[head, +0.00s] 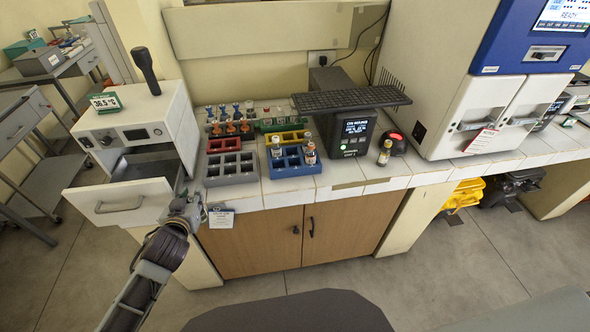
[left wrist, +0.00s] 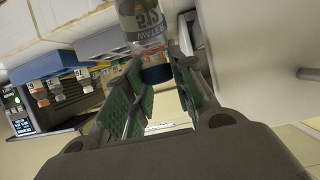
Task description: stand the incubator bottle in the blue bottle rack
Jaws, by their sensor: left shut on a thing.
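My left gripper (head: 188,206) is in front of the bench edge, just right of the open incubator drawer (head: 122,203). In the left wrist view the gripper (left wrist: 162,85) is shut on a clear bottle (left wrist: 141,20) with a printed label; its dark blue cap (left wrist: 157,74) is between the green-padded fingers. I cannot make this bottle out clearly in the head view. The blue bottle rack (head: 292,174) stands on the bench, right of the gripper and apart from it. Two bottles (head: 277,148) (head: 310,155) stand in it, and other slots are empty. My right gripper is out of view.
The white incubator (head: 150,110) stands at the left. A grey rack (head: 231,180) lies between the gripper and the blue rack, with red (head: 224,144) and yellow (head: 285,138) racks behind.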

